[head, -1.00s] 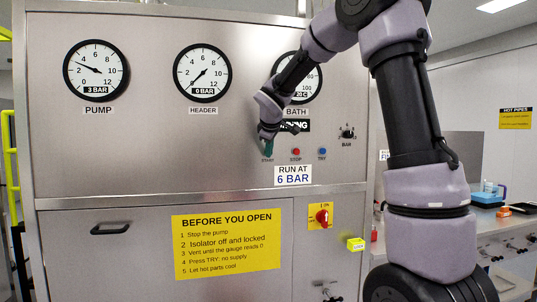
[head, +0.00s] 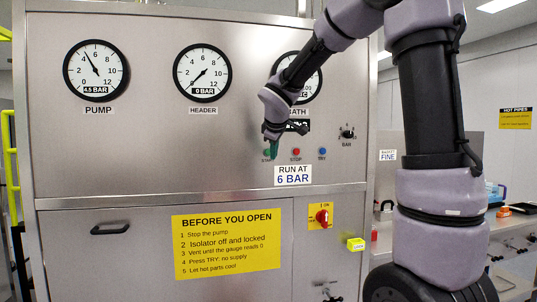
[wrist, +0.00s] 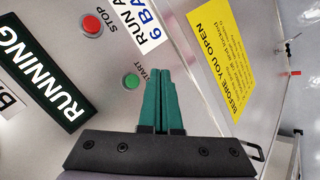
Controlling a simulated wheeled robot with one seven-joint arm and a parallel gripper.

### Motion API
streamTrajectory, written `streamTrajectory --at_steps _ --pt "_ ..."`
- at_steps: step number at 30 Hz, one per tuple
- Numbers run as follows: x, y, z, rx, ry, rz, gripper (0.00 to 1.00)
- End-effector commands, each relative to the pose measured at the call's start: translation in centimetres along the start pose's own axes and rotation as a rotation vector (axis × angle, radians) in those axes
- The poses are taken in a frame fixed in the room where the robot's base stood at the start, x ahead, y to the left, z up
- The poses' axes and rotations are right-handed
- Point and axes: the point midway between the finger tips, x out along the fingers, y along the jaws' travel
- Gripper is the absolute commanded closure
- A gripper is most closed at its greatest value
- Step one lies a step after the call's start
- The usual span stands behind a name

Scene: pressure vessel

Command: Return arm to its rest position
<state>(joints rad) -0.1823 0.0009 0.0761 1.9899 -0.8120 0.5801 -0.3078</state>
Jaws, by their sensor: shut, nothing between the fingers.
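My gripper (head: 271,149) is in front of the steel panel in the head view, pointing down beside the START button. Its two green fingers (wrist: 163,75) are shut together with nothing between them in the wrist view. The green START button (wrist: 131,81) shows uncovered just left of the fingertips; in the head view the gripper partly hides it. My arm reaches across from the right side of the head view. It partly covers the BATH gauge (head: 313,84) and the RUNNING sign, which shows in the wrist view (wrist: 40,75).
The PUMP gauge (head: 97,71) reads 4.5 bar and the HEADER gauge (head: 203,73) 0 bar. A red STOP button (head: 296,152), a blue TRY button (head: 322,152) and the BAR knob (head: 347,134) are nearby. A red isolator switch (head: 321,216) and yellow lock (head: 355,244) sit lower.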

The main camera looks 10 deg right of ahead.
Motion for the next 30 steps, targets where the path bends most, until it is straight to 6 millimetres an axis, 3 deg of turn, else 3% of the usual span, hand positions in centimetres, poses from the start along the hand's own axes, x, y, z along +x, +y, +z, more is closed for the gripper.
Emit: streamTrajectory --at_steps 13,16,19,23,27,30 --pt "-0.1 0.0 0.0 0.003 0.000 0.000 1.00" --pt "-1.1 0.1 1.0 0.050 -0.006 -0.004 1.00" --pt "-3.5 -0.3 3.5 0.182 -0.024 -0.020 1.00" --pt "-8.2 -2.1 8.4 0.461 -0.056 -0.066 1.00" --pt "-13.0 -5.8 13.3 0.787 -0.080 -0.141 1.00" --pt "-15.7 -8.9 15.8 0.996 -0.087 -0.203 1.00"
